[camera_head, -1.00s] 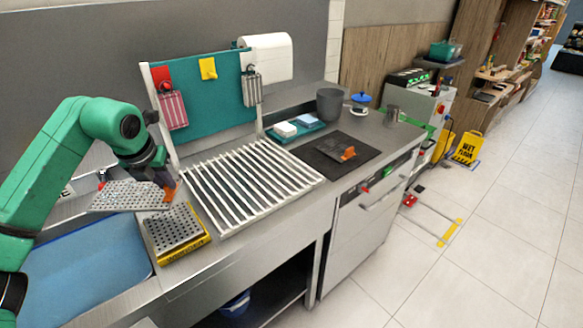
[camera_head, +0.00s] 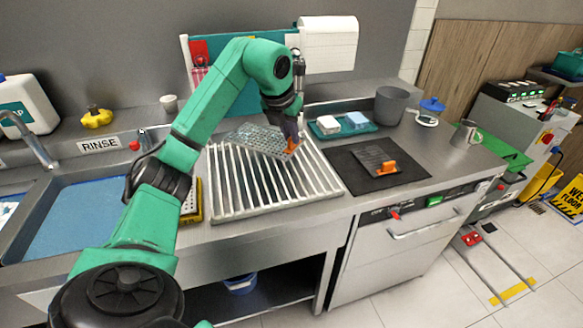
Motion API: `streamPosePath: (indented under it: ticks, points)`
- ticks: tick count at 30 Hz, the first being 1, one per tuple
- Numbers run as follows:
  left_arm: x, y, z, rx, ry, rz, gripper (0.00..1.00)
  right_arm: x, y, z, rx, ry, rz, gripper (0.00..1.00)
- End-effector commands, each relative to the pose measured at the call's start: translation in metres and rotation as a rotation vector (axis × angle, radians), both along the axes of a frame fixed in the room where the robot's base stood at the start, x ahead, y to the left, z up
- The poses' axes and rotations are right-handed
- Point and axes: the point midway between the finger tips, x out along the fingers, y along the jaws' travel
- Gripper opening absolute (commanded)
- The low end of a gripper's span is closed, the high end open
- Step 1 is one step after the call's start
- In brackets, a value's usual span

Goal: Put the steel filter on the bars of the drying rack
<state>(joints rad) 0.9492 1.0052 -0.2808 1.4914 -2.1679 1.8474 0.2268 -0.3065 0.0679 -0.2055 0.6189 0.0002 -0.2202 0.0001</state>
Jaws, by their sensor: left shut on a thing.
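The steel filter (camera_head: 258,138) is a flat perforated plate with an orange handle (camera_head: 291,147). My left gripper (camera_head: 290,138) is shut on it at the handle end, on the plate's right side. The plate points left from the gripper, over the back part of the drying rack (camera_head: 265,190), whose white parallel bars are bare in front. It looks slightly tilted; I cannot tell whether it touches the bars. The fingertips are partly hidden by the handle. My right gripper is not in view.
A yellow-edged tray (camera_head: 195,215) at the rack's left is partly behind my left arm. Right of the rack, a black mat (camera_head: 405,178) bears a dark piece with an orange handle (camera_head: 386,168). A sink with blue bottom (camera_head: 80,220) is at the left. A grey bin (camera_head: 391,105) stands behind.

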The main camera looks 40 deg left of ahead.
Motion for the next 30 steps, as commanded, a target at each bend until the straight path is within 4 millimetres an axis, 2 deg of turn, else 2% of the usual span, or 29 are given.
streamPosePath:
  ticks: [1, 3, 12, 23, 24, 25, 26, 30]
  points:
    - [-0.001, 0.0, -0.019, 0.001, 0.007, -0.001, 0.0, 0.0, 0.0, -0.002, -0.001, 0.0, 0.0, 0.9]
    - [-0.001, -0.001, -0.038, 0.0, 0.005, -0.002, 0.0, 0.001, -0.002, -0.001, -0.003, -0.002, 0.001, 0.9]
    - [0.0, -0.001, -0.089, -0.001, 0.002, -0.003, 0.0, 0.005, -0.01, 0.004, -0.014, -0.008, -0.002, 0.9]
    - [0.0, -0.001, -0.099, 0.0, -0.002, -0.001, 0.0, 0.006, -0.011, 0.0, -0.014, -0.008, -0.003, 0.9]
    - [0.0, -0.001, -0.098, 0.0, -0.001, -0.001, 0.26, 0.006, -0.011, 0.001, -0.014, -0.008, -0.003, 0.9]
    - [0.0, -0.001, -0.098, 0.0, -0.001, -0.001, 0.37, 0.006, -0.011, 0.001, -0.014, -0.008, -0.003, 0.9]
    - [0.0, -0.001, -0.097, 0.0, -0.001, -0.001, 0.44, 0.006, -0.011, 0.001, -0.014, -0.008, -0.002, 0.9]
    - [0.0, -0.001, -0.097, 0.0, -0.001, -0.001, 0.44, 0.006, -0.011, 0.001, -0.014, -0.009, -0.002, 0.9]
